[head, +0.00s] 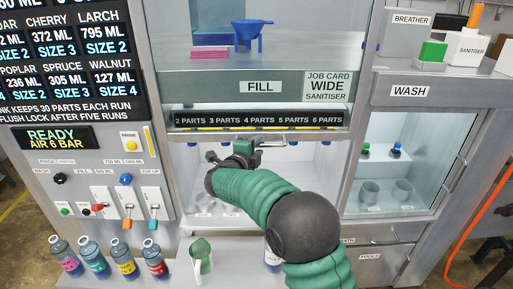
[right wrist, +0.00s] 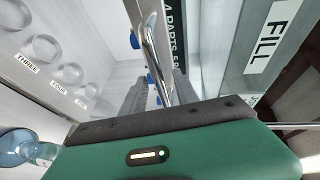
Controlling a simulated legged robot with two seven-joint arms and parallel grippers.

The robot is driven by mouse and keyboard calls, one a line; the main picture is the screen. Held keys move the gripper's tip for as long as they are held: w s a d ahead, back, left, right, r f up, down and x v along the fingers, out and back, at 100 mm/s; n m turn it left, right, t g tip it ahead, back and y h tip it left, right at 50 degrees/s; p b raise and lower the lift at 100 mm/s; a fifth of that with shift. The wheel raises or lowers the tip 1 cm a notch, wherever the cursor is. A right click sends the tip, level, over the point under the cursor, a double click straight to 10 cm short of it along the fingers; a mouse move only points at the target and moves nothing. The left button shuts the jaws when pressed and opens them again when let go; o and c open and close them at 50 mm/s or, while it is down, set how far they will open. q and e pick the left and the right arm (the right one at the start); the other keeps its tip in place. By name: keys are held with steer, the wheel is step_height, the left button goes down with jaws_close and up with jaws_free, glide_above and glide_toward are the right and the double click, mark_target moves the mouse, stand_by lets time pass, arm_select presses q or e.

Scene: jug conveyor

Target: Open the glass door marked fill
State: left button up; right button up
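The FILL sign (head: 260,87) is on the grey front panel above a lit bay (head: 300,170); it also shows in the right wrist view (right wrist: 273,38). The clear door glass is hard to make out, and I cannot tell whether it stands ajar. A chrome bar handle (right wrist: 152,45) runs down between the grey fingers of my right gripper (right wrist: 148,90). In the head view my right gripper (head: 245,150) is in front of the bay, just below the parts strip. Whether its fingers press on the bar is not clear. My left gripper is out of view.
The parts strip (head: 260,119) runs above the bay. The WASH bay (head: 400,160) with cups is at right. Several bottles (head: 125,260) stand at lower left, below the switch panel (head: 95,180). A green-and-white jug (head: 201,257) stands on the shelf below the bay.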

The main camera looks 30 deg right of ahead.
steer(key=b+v, duration=0.4)
steer(key=v, duration=1.3)
steer(key=shift+d+f, duration=0.1)
steer(key=shift+d, duration=0.1)
